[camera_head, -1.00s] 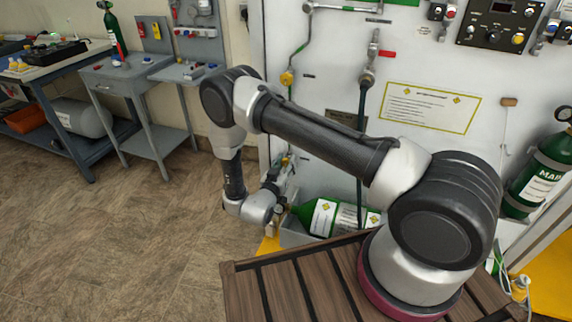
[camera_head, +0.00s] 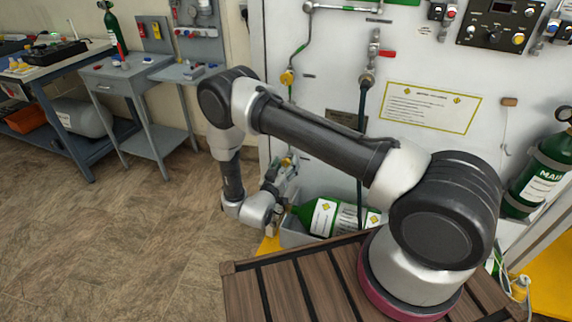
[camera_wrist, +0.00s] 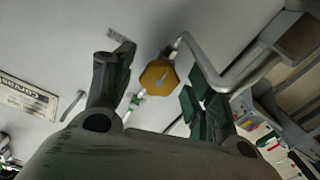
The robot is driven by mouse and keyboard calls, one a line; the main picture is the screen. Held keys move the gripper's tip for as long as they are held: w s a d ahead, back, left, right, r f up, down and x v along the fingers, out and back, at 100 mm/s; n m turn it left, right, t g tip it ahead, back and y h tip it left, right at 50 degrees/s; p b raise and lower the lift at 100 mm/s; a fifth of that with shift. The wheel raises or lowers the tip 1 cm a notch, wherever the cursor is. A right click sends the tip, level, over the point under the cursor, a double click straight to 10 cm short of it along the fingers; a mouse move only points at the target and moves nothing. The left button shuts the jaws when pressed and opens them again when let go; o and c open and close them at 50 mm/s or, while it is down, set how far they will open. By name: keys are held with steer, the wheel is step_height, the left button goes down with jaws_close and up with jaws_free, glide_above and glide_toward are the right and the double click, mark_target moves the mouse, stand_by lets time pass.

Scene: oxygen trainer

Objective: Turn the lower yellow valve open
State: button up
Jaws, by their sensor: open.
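A yellow faceted valve knob (camera_wrist: 158,77) sits on a metal pipe by the pale panel in the wrist view. My gripper (camera_wrist: 154,70) is open, with one finger on each side of the knob in the picture. A gap shows between each finger and the knob. I cannot tell how deep the knob lies between the fingers. In the head view my gripper (camera_head: 288,168) is low by the panel, small and partly hidden by my arm. The lower valve cannot be made out clearly there. An upper yellow valve (camera_head: 288,77) shows above my forearm.
A bent metal pipe (camera_wrist: 235,78) runs close to the right finger. In the head view a green cylinder (camera_head: 335,216) lies in a grey tray below my gripper. A dark hose (camera_head: 362,110) hangs down the panel. Floor (camera_head: 150,230) at left is clear.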

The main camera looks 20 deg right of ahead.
steer(key=v, duration=1.1)
steer(key=shift+s+a, duration=0.1)
